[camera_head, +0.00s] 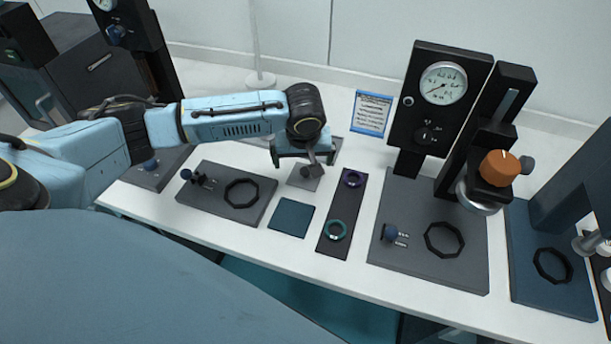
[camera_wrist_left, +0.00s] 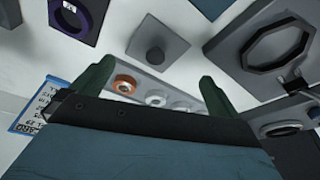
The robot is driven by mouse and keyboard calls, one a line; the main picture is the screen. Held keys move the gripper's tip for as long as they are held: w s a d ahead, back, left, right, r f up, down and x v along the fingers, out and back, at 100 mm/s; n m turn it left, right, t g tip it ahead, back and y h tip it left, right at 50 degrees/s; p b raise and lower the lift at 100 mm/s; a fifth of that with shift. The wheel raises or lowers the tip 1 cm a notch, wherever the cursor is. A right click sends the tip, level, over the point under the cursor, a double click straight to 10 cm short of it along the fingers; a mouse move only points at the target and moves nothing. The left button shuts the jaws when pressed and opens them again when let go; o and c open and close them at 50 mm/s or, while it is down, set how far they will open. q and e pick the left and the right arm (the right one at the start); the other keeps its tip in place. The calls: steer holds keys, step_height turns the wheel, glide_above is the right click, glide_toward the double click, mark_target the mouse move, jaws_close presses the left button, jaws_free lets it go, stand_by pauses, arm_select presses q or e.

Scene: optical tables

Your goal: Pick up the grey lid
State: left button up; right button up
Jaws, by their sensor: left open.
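The grey lid (camera_head: 303,184) is a flat grey square with a dark knob on top, lying on the white table just below my left gripper. The lid also shows in the left wrist view (camera_wrist_left: 168,40), its knob ahead of the gap between my fingers. My left gripper (camera_head: 302,160) is open and empty above the lid, and in the head view it partly covers the knob. Its two dark green fingers stand wide apart in the left wrist view (camera_wrist_left: 155,82). The knob does not appear to be between them. My right gripper is not in view.
A teal square (camera_head: 291,217) and a dark strip (camera_head: 340,205) with two rings lie close to the lid. A grey plate (camera_head: 215,205) with a black octagonal ring is left. A gauge stand (camera_head: 440,95) rises at right. A blue-edged sign (camera_head: 372,113) stands behind.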

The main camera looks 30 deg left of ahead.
mark_target(304, 172)
arm_select(q)
steer(key=x, duration=0.5)
steer(key=shift+w+d+f+b, duration=0.15)
steer(key=shift+d+f+b, duration=0.05)
steer(key=shift+f+b, duration=0.2)
steer(key=c, duration=2.1)
